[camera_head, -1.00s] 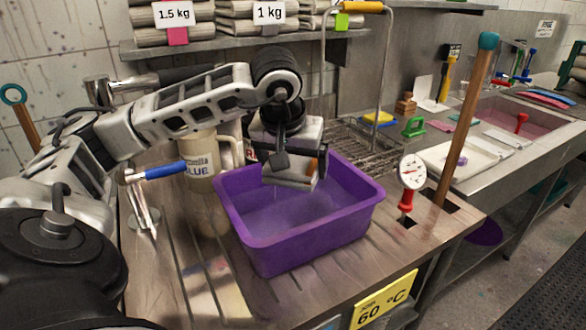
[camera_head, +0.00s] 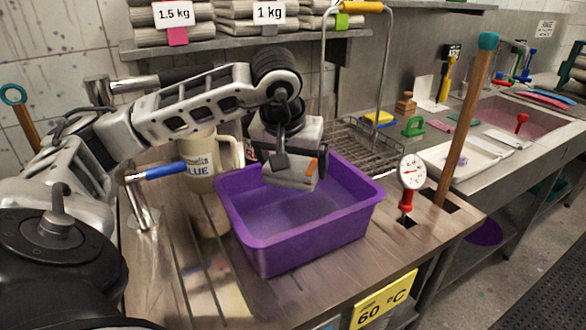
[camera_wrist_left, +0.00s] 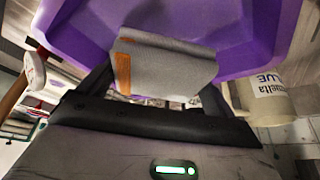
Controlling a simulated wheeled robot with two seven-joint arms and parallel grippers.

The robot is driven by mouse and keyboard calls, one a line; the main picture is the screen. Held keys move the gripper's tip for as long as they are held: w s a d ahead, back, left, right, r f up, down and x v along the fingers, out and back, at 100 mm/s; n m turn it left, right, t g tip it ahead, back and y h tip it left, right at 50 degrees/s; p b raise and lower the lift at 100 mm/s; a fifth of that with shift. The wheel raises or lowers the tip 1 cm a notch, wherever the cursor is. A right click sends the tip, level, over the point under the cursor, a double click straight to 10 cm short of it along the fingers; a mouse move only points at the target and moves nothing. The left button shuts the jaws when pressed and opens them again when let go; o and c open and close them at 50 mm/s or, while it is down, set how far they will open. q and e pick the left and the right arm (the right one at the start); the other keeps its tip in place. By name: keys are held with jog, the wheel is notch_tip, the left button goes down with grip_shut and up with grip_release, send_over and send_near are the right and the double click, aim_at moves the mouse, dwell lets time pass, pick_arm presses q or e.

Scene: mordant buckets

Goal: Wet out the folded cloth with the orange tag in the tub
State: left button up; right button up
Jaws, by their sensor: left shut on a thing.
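The folded cloth (camera_head: 287,174) is grey, with an orange tag (camera_head: 312,166) at its right end. My left gripper (camera_head: 300,168) is shut on it and holds it over the back part of the purple tub (camera_head: 318,235). The tub holds a bluish liquid; I cannot tell whether the cloth's lower edge touches it. In the left wrist view the cloth (camera_wrist_left: 168,68) lies between the dark fingers, its orange tag (camera_wrist_left: 123,72) at the left, with the tub wall (camera_wrist_left: 245,35) behind. My right gripper is not in view.
A beige jug (camera_head: 228,152) stands close behind the tub's left side. A wire basket (camera_head: 365,145) with a tall handle is behind it. A dial thermometer (camera_head: 411,172) and a wooden stick (camera_head: 467,120) stand upright at the right. Bare metal counter (camera_head: 190,270) lies left of the tub.

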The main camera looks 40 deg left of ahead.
aim_at(293, 162)
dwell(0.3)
pick_arm(q)
notch_tip(293, 162, up, 5)
jog(key=p, duration=0.4)
jog(key=shift+r, duration=0.1)
